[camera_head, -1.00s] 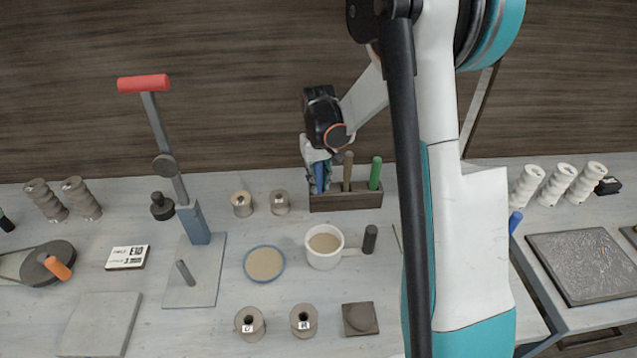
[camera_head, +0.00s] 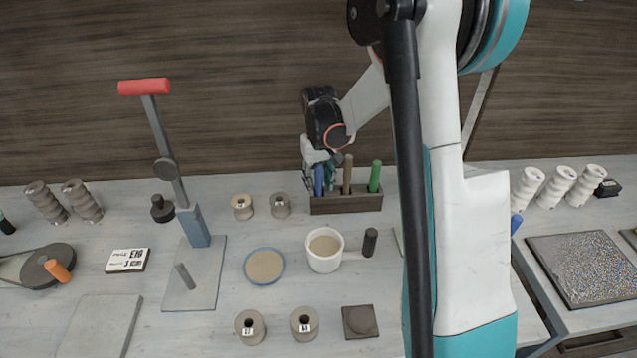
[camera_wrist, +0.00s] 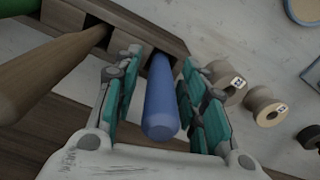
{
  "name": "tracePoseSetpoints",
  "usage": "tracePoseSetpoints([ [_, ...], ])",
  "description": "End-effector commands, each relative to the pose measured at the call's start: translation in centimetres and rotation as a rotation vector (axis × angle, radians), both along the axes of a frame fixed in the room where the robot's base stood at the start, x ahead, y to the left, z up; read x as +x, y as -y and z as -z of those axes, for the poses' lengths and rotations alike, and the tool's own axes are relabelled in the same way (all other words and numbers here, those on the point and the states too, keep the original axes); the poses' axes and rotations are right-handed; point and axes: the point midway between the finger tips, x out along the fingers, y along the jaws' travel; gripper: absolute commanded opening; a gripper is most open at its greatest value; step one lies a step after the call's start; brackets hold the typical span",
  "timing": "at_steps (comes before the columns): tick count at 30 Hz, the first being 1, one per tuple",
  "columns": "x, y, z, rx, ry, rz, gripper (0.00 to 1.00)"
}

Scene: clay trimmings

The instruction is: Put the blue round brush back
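The blue round brush (camera_head: 318,180) stands in the left end of the dark wooden rack (camera_head: 345,203), with its handle up. In the wrist view its blue handle (camera_wrist: 162,105) goes down into a slot of the rack (camera_wrist: 160,35). My gripper (camera_wrist: 160,78) is open around the handle, one teal-padded finger on each side, with a gap showing on both sides. In the head view my gripper (camera_head: 319,183) is at the rack's left end. The brush's lower end is hidden in the rack.
A brown handle (camera_head: 348,174) and a green handle (camera_head: 375,176) stand in the rack to the right. A white mug (camera_head: 323,262) and two spools are in front and to the left. The lever press (camera_head: 194,225) is farther left.

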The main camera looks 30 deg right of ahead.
Motion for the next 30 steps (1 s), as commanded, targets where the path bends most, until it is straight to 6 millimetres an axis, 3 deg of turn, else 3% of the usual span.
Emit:
tracePoseSetpoints([
  [12, -0.1, 0.0, -8.5, 0.0, 0.0, 0.0, 0.39],
  [21, -0.2, -0.1, -11.3, -0.001, 0.004, -0.001, 0.39],
  [26, -1.8, -1.4, -13.4, -0.009, 0.045, -0.011, 0.39],
  [30, -4.4, -3.3, -16.3, -0.021, 0.115, -0.028, 0.39],
])
